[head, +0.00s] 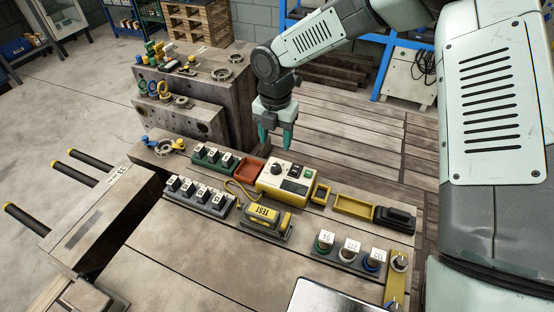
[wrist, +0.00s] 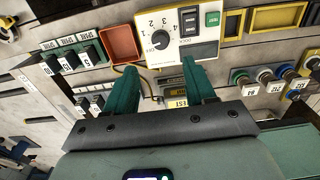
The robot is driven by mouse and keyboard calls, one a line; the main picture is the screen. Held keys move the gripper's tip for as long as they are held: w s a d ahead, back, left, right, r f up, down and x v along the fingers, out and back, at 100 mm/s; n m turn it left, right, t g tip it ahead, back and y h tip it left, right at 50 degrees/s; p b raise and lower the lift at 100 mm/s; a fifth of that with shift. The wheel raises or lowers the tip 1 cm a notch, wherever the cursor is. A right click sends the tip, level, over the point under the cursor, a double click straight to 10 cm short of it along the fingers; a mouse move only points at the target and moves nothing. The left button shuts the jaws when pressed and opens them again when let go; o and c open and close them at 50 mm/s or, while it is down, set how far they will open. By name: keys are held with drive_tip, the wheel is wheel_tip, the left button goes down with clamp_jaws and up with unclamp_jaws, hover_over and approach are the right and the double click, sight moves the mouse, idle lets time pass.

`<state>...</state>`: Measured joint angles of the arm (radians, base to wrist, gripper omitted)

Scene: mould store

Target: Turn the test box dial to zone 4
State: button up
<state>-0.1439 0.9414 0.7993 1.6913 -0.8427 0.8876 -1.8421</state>
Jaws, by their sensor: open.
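The test box (head: 263,186) is cream with a yellow base and lies on the bench, and it also shows in the wrist view (wrist: 176,55). Its round black dial (wrist: 160,40) has the numbers 1 to 4 and OFF around it; it is small in the head view (head: 275,169). I cannot tell surely which mark the dial points at. Beside it are a black switch (wrist: 189,21) and a green switch (wrist: 212,19). My gripper (head: 276,138) has two green fingers, open and empty, pointing down above the back of the box, apart from the dial.
A red tray (head: 248,168) and a green rack of labelled plugs (head: 214,158) stand left of the box. A yellow TEST connector (head: 263,213) lies in front of it. Yellow trays (head: 353,206) are to its right. Steel mould blocks (head: 205,90) rise behind left.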

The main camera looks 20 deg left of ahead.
sight(276, 166)
wheel_tip(276, 166, down, 10)
drive_tip(key=shift+r, duration=0.2)
clamp_jaws()
idle(0.4)
